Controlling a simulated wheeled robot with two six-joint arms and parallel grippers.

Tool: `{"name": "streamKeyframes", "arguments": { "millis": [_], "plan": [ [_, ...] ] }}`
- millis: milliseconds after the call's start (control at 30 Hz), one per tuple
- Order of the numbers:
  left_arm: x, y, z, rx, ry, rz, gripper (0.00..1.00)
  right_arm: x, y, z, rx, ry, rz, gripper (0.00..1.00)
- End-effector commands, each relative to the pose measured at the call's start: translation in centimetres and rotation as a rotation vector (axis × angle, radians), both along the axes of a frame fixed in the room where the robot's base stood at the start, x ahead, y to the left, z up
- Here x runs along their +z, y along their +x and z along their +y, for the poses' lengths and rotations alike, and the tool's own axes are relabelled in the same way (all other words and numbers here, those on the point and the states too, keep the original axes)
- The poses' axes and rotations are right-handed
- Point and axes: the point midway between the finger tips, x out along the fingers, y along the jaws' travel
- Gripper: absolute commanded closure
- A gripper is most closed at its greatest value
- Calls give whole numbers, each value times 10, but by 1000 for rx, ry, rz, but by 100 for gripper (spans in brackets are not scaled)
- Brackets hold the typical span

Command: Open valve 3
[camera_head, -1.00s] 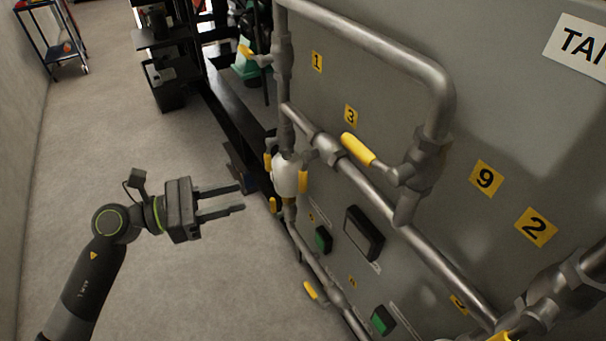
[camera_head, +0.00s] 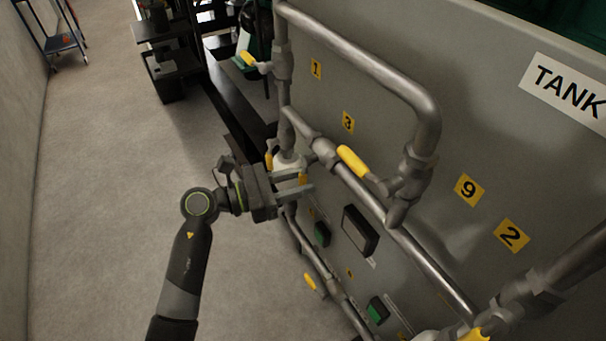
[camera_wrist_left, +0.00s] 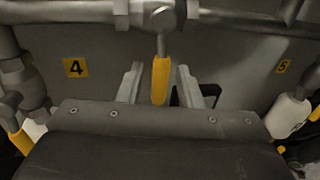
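The yellow number 3 tag (camera_head: 348,122) is on the grey panel, above a pipe valve (camera_head: 323,150). A yellow handle (camera_head: 303,178) hangs below that valve; I cannot tell for certain that the tag belongs to it. My left gripper (camera_head: 308,184) is open, its fingers pointing at the panel around the handle's height. In the left wrist view a yellow handle (camera_wrist_left: 160,80) hangs down from a horizontal pipe and shows between the two spread fingers (camera_wrist_left: 158,85). Contact is not visible. My right gripper is not in view.
Another yellow handle (camera_head: 353,162) juts from the looping pipe, close right of the gripper. A white canister (camera_head: 287,160) is behind the gripper. Tags 4 (camera_wrist_left: 75,67) and 5 (camera_wrist_left: 283,66) flank the handle. Open floor (camera_head: 110,220) lies left.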

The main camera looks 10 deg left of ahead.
Motion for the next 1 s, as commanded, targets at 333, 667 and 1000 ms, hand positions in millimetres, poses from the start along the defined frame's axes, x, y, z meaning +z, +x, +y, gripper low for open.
{"name": "streamKeyframes", "arguments": {
  "millis": [333, 667, 1000],
  "plan": [
    [0, 5, -12, -1, 1, 0, 67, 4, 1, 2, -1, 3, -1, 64],
    [0, 5, -11, -1, 1, 0, 94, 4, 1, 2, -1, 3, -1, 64],
    [0, 5, -11, -1, 2, -1, 100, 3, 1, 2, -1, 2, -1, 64]
  ]
}}
